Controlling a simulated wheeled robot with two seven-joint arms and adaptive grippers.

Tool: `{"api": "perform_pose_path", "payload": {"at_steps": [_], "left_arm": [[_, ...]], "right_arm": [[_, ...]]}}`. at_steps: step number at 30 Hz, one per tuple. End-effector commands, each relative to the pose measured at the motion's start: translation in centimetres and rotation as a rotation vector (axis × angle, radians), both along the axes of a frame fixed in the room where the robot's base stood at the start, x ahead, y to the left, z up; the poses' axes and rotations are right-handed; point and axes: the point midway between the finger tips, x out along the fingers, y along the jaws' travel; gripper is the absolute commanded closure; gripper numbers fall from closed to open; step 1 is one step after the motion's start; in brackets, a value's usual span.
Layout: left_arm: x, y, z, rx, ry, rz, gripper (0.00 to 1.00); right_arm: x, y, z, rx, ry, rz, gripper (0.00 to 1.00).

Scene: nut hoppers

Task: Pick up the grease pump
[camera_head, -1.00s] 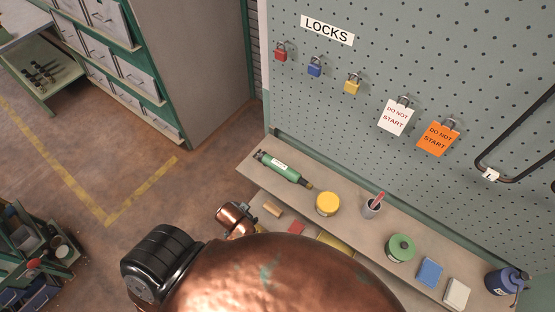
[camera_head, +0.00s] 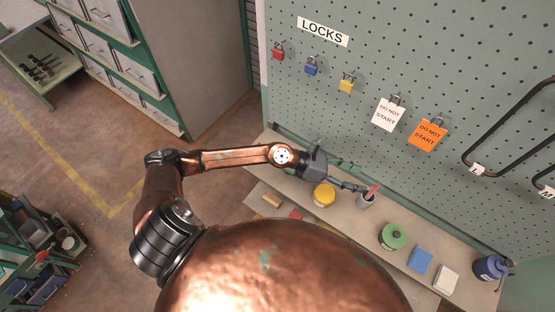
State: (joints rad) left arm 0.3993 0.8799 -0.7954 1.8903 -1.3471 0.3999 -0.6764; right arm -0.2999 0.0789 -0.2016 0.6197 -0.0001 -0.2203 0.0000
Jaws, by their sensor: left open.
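A blue bottle (camera_head: 486,268) with a dark pump-like top stands at the right end of the shelf. A green cylinder with a white label, seen earlier at the shelf's left end, is now hidden behind my left arm. I cannot tell for certain which of these is the grease pump. My left gripper (camera_head: 358,178) is open and empty, over the back of the shelf near the pegboard, its fingers pointing right. It is far left of the blue bottle. My right gripper is not in view.
On the shelf (camera_head: 445,233) are a yellow tin (camera_head: 324,194), a grey cup (camera_head: 364,202) with a red item, a green tin (camera_head: 393,237), a blue block (camera_head: 421,260) and a pale block (camera_head: 446,278). Locks and tags hang on the pegboard (camera_head: 400,60) behind. A drawer cabinet (camera_head: 135,70) stands left.

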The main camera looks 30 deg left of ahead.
Motion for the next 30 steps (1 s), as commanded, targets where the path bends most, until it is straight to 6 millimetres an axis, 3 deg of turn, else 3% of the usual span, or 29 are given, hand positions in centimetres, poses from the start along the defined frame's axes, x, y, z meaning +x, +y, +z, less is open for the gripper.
{"api": "perform_pose_path", "payload": {"at_steps": [1, 2, 3, 6, 9, 12, 15, 17, 30], "left_arm": [[-0.1, 2.4, -3.5, 0.22, -0.073, -0.108, 0.47], [-0.3, 4.1, -5.7, 0.346, -0.107, -0.172, 0.47], [-0.3, 7.2, -8.3, 0.509, -0.139, -0.249, 0.47], [0.6, 16.1, -12.4, 0.863, -0.171, -0.396, 0.47], [1.5, 23.4, -13.7, 1.1, -0.161, -0.478, 0.47], [2.1, 28.2, -13.8, 1.243, -0.14, -0.524, 0.47], [2.3, 30.7, -13.7, 1.311, -0.124, -0.545, 0.47], [2.4, 31.2, -14.1, 1.328, -0.119, -0.551, 0.47], [3.4, 31.3, -19.0, 1.325, -0.115, -0.551, 0.47]], "right_arm": [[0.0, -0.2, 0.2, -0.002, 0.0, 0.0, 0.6], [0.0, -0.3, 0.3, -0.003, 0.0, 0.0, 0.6], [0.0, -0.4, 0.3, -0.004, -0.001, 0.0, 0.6], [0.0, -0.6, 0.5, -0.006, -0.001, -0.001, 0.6], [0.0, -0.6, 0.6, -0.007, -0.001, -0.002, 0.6], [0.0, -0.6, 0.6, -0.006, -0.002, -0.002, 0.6], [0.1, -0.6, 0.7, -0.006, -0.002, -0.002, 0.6], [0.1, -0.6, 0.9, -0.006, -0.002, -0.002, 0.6], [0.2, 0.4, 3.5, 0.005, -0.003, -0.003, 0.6]]}}
